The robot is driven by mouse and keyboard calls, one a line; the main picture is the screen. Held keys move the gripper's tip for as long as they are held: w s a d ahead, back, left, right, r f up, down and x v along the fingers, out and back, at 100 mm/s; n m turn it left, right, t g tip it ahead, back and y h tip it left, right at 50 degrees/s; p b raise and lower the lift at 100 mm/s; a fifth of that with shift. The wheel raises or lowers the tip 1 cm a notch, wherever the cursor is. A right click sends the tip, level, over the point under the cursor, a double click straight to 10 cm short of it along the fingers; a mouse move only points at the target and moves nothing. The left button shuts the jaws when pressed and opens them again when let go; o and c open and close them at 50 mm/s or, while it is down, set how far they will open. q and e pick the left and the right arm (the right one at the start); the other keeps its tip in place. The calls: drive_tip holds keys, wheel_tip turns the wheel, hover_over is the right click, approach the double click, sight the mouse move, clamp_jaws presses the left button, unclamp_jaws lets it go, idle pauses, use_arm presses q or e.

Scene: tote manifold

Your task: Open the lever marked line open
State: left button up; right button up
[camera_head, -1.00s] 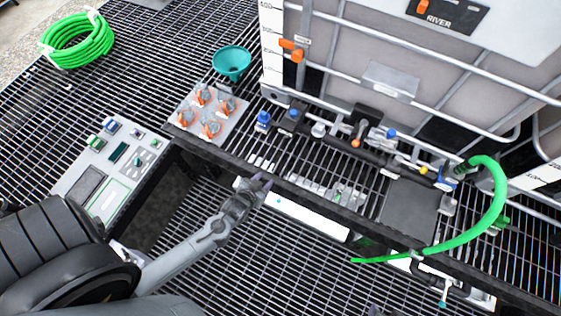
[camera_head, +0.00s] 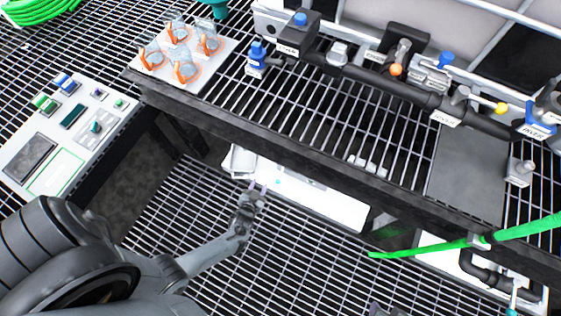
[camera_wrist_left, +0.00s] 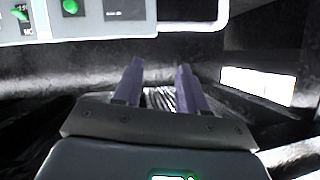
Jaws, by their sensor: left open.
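A black manifold pipe (camera_head: 411,92) runs along the rack at the upper right. It carries a lever with an orange knob (camera_head: 396,69), one with a blue knob (camera_head: 446,58) and one with a yellow knob (camera_head: 501,108). White tags hang by the pipe, but I cannot read "line open" on any. My left gripper (camera_head: 257,188) is open and empty, below the rack's front edge and well apart from the levers. Its two purple fingers also show in the left wrist view (camera_wrist_left: 157,85). A small dark shape at the bottom edge of the head view may be my right gripper.
A control panel (camera_head: 70,135) stands at the left. The dark front beam (camera_head: 290,150) lies between my left gripper and the pipe. A green hose (camera_head: 440,246) crosses at the lower right.

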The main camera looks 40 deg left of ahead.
use_arm(q)
wheel_tip(320, 180, down, 12)
drive_tip(key=w+d+b, duration=0.1)
drive_tip(key=w+b, duration=0.1)
drive_tip(key=b, duration=1.6)
approach(280, 175)
drive_tip(key=f, duration=0.1)
drive_tip(key=shift+n, duration=0.3)
drive_tip(key=b+x, duration=0.2)
drive_tip(key=x, duration=0.1)
drive_tip(key=b+x, duration=0.1)
drive_tip(key=x, duration=0.2)
drive_tip(key=b+x, duration=0.2)
drive_tip(key=x, duration=0.1)
drive_tip(key=shift+w+r+b, duration=0.2)
drive_tip(key=shift+w+b, duration=0.1)
drive_tip(key=shift+w+a, duration=0.25)
drive_tip(key=shift+w, duration=0.25)
use_arm(e)
wheel_tip(280, 175, down, 27)
drive_tip(key=shift+a, duration=0.1)
use_arm(q)
clamp_jaws()
